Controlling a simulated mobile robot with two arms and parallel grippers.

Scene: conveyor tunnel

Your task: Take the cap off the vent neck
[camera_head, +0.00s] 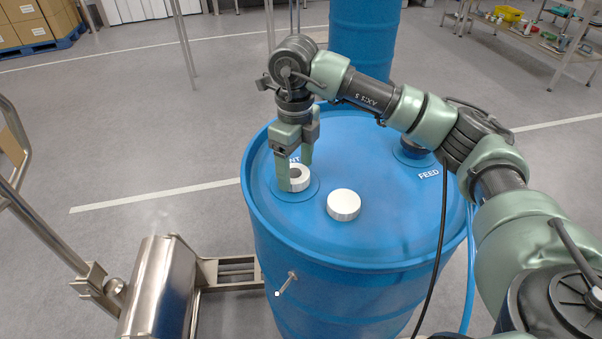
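A blue drum (340,248) stands upright in front of me. On the left of its lid is the vent neck (301,184), white with a grey opening in its top; its label is partly hidden by my gripper. A round white cap (343,205) lies flat on the lid, right of the neck and apart from it. My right gripper (295,176) points down at the neck, fingers apart, one at its left side and one at its far right. I cannot tell whether they touch it. No cap shows between them. My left gripper is out of view.
A dark feed neck (415,148) is at the lid's right, under my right arm. A second blue drum (362,40) stands behind. A steel frame with a metal box (160,290) is at the left. A lever (286,284) shows before the drum.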

